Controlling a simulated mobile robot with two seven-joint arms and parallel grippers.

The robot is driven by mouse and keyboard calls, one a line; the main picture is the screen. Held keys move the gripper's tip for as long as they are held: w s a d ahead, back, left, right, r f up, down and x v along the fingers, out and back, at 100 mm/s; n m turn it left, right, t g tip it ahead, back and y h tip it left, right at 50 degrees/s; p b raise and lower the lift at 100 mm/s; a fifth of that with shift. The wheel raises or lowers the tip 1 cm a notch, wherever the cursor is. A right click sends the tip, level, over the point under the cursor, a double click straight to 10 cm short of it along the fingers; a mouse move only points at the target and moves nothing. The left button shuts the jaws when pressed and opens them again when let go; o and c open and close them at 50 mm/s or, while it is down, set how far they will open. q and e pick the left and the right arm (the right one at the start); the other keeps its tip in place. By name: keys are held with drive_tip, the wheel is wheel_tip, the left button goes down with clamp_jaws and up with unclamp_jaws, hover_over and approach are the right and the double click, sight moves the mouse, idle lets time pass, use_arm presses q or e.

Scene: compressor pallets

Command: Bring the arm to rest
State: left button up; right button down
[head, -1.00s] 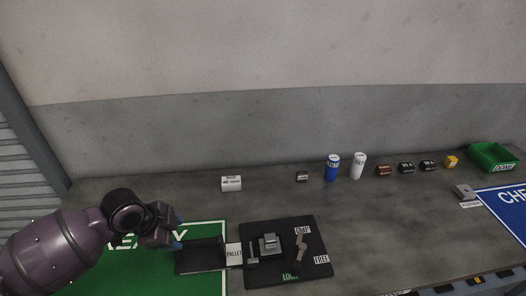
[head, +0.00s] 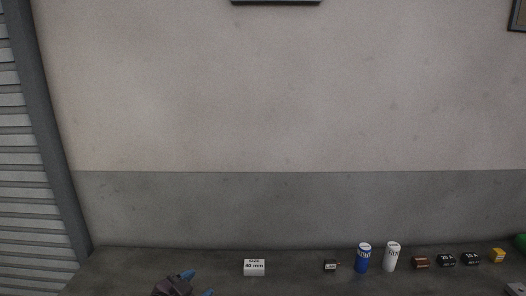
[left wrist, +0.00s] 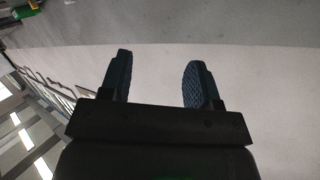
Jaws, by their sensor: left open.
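My left gripper (head: 198,285) shows at the bottom edge of the head view, with its blue fingertips over the left part of the grey bench (head: 120,268). The rest of my left arm is cut off below the picture. In the left wrist view the two dark blue fingers (left wrist: 160,80) stand well apart. Nothing is between them, and a pale plain wall (left wrist: 250,80) lies beyond. My right arm and gripper are in neither view.
A white block marked 40 mm (head: 254,268) stands right of my left gripper. Further right are a small dark part (head: 331,266), a blue can (head: 363,258), a white can (head: 391,257), several small parts (head: 447,260) and a yellow piece (head: 498,256). A shutter (head: 25,150) is at left.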

use_arm(q)
drive_tip(key=s+a+f+n+y+b, duration=0.1)
drive_tip(key=s+a+f+n+y, duration=0.2)
drive_tip(key=s+a+f, duration=0.3)
drive_tip(key=s+a+f+n+g+y+b, duration=0.1)
drive_tip(key=s+a+f+n+y, duration=0.3)
drive_tip(key=s+f, duration=1)
drive_tip(key=s+a+n, duration=0.2)
drive_tip(key=s, duration=0.1)
drive_tip(key=shift+s, duration=0.35)
